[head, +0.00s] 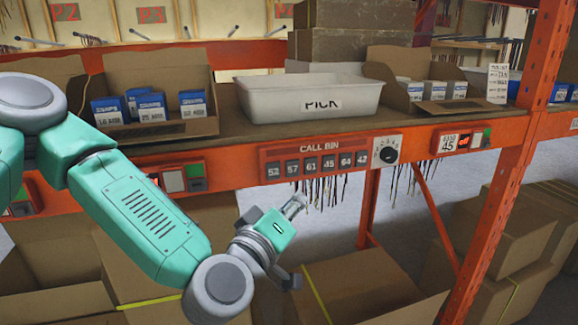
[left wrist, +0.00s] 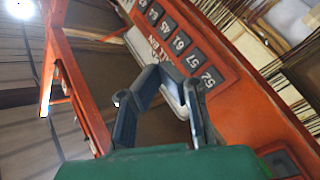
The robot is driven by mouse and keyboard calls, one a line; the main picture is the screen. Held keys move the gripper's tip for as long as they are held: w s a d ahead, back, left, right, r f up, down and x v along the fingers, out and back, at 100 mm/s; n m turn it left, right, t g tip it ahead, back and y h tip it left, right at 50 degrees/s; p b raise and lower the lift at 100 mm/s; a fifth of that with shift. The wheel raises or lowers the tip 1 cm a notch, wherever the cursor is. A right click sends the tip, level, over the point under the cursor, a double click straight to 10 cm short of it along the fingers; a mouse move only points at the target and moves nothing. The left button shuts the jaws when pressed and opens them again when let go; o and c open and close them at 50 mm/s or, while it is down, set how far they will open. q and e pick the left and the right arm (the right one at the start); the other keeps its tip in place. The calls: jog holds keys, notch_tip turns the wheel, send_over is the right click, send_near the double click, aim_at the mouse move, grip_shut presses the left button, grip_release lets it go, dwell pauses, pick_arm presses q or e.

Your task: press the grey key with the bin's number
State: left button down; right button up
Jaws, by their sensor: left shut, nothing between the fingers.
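The orange CALL BIN panel (head: 318,149) on the shelf front holds a row of grey keys reading 52, 57, 61, 45, 64 and a last one that looks like 42. The key 45 (head: 328,164) is fourth from the left. My right gripper is out of view.
A black knob on a white plate (head: 388,152) is right of the keys. A grey PICK tote (head: 308,94) and cartons of blue boxes stand on the shelf above. An orange upright (head: 509,150) rises at the right. Dark strands hang below the panel.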

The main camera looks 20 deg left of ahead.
aim_at(273, 171)
pick_arm(q)
jog(key=w+a, duration=0.1)
jog(key=w, duration=0.1)
jog(key=w+a, duration=0.4)
jog(key=shift+w+a, duration=0.25)
jog(key=shift+w, duration=0.15)
jog(key=shift+w+a, duration=0.15)
jog(key=shift+a, duration=0.6)
jog(key=shift+d, duration=0.6)
jog(key=shift+d+r, duration=0.1)
jog(key=shift+d, duration=0.25)
jog(key=shift+a, duration=0.8)
jog(key=shift+d, duration=0.4)
jog(key=shift+w+d, duration=0.1)
jog(key=shift+d, duration=0.05)
jog(key=shift+w, duration=0.15)
jog(key=shift+a, duration=0.7)
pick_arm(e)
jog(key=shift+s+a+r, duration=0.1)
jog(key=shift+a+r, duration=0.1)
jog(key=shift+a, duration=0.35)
